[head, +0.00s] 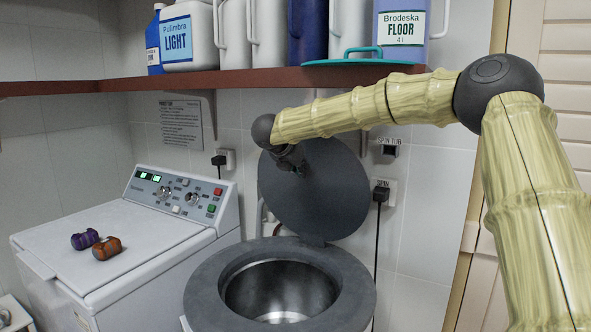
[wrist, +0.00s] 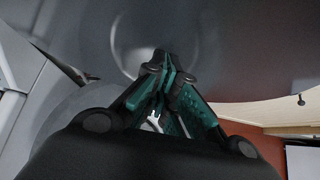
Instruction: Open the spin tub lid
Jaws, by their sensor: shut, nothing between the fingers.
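The spin tub lid (head: 325,190) is a dark grey disc standing raised and tilted back behind the tub, with its hinge at the rear rim. The spin tub (head: 215,290) has a thick dark grey rim and an open steel drum (head: 280,291) inside. My gripper (head: 298,168) is at the upper left part of the lid, in front of its face. In the wrist view my gripper's teal fingers (wrist: 166,72) are shut with nothing between them, close to the grey lid surface (wrist: 225,45). Whether the tips touch the lid I cannot tell.
A white washing machine (head: 130,240) with a control panel stands at left, bearing a purple (head: 85,239) and an orange object (head: 107,248). A reddish shelf (head: 250,78) with several bottles runs above. Wall sockets and a cord (head: 377,240) are behind the lid.

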